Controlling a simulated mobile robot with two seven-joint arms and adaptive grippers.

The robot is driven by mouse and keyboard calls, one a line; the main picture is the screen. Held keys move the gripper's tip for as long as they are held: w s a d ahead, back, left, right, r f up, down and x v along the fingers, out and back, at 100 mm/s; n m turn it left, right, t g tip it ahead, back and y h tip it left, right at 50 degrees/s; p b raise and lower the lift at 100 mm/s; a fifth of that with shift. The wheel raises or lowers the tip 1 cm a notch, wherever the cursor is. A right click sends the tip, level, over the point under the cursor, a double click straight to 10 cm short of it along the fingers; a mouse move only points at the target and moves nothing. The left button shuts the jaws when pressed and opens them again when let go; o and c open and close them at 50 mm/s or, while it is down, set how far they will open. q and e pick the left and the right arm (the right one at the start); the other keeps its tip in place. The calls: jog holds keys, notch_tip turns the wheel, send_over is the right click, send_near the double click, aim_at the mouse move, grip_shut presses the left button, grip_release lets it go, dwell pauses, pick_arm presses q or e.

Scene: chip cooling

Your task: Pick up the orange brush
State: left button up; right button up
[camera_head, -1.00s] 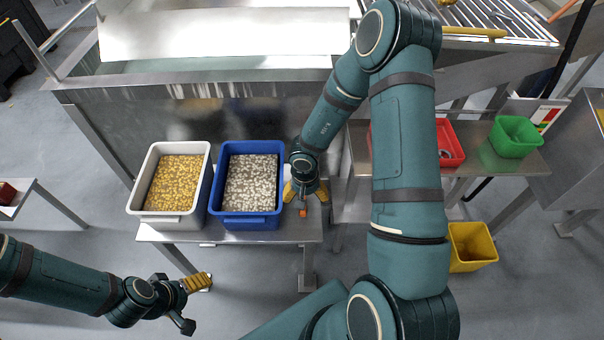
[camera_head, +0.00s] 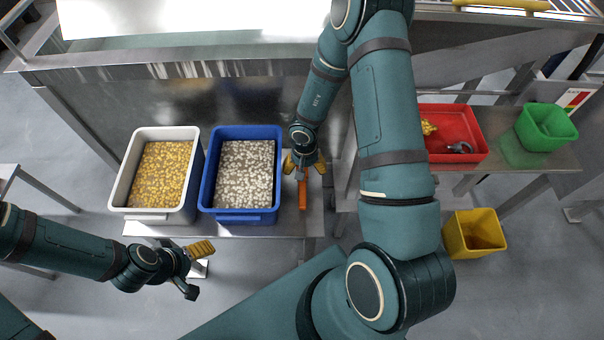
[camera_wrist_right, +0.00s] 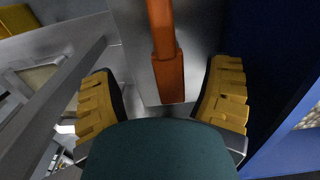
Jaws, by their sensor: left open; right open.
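The orange brush (camera_head: 302,193) lies on the metal table, just right of the blue bin, partly hidden by my right gripper in the head view. My right gripper (camera_head: 304,167) is open above its far part, fingers pointing down. In the right wrist view the brush's orange handle (camera_wrist_right: 168,75) lies between the two yellow fingers of the gripper (camera_wrist_right: 165,97), with a gap on each side. My left gripper (camera_head: 196,270) is open and empty in front of the table, at the lower left, away from the brush.
A blue bin (camera_head: 245,216) of pale pieces and a white bin (camera_head: 150,216) of yellow pieces stand left of the brush. The metal table's (camera_head: 285,228) front strip is clear. A red tray (camera_head: 455,120), green bin (camera_head: 545,128) and yellow bin (camera_head: 474,234) are at the right.

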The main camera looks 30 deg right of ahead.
jog(key=shift+w+a+f+b, duration=0.15)
jog(key=shift+f+b, duration=0.55)
jog(key=shift+f, duration=1)
jog(key=shift+w+a+f+b, duration=0.15)
jog(key=shift+f+b, duration=0.5)
jog(key=shift+f, duration=1)
jog(key=shift+d, duration=0.1)
grip_shut()
